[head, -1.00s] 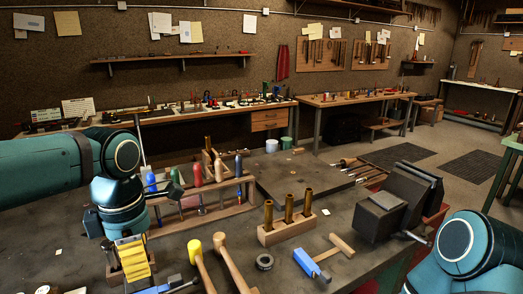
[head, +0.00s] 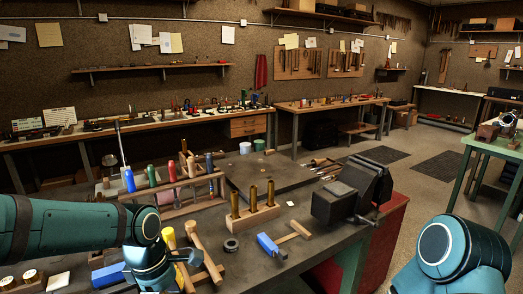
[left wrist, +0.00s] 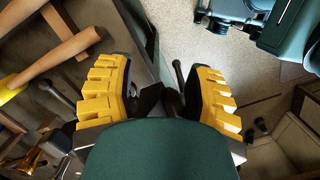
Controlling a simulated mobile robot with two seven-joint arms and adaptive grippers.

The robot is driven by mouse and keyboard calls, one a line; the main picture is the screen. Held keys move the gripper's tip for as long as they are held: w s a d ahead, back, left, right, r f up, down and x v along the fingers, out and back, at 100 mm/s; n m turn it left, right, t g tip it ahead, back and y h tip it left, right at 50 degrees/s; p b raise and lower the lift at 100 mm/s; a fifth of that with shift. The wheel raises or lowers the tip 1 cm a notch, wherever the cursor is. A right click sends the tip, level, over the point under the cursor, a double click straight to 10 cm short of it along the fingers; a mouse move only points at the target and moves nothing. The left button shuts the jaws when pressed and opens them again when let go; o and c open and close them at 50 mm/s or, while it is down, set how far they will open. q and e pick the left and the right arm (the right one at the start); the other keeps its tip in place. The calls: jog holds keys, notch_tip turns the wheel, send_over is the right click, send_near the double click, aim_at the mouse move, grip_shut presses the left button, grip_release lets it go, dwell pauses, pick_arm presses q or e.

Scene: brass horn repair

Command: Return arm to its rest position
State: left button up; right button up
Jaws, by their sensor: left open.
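My left arm (head: 75,225) comes in from the left in the head view, its wrist (head: 148,262) low over the bench's near part. The fingers are hidden in that view. In the left wrist view my left gripper (left wrist: 160,85) shows two yellow ribbed fingers, wide apart with nothing held between them. Pale floor shows past the fingertips. A wooden mallet handle (left wrist: 48,62) lies left of the fingers, apart from them. My right arm's teal joint (head: 448,248) shows at the lower right of the head view; its gripper is out of view.
On the bench (head: 250,270) are mallets (head: 205,255), a blue-headed hammer (head: 270,246), a block with brass tubes (head: 253,215), a tool rack (head: 175,203) and a dark vise (head: 350,190). Open floor (head: 420,190) lies right of the bench.

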pick_arm(q)
jog(key=s+d+f+m+h, duration=0.1)
jog(key=d+f+m, duration=0.25)
jog(key=f, duration=0.45)
jog(key=s+d+f+m+h, duration=0.1)
jog(key=d+f+m, duration=0.3)
jog(key=f, duration=0.5)
jog(key=s+f+m, duration=0.4)
jog(key=f, duration=0.2)
jog(key=s+d+f+m+t, duration=0.1)
jog(key=s+f+m, duration=0.3)
jog(key=f, duration=0.2)
jog(key=shift+d+f+m, duration=0.15)
jog(key=shift+d+m, duration=0.15)
jog(key=shift+m, duration=0.05)
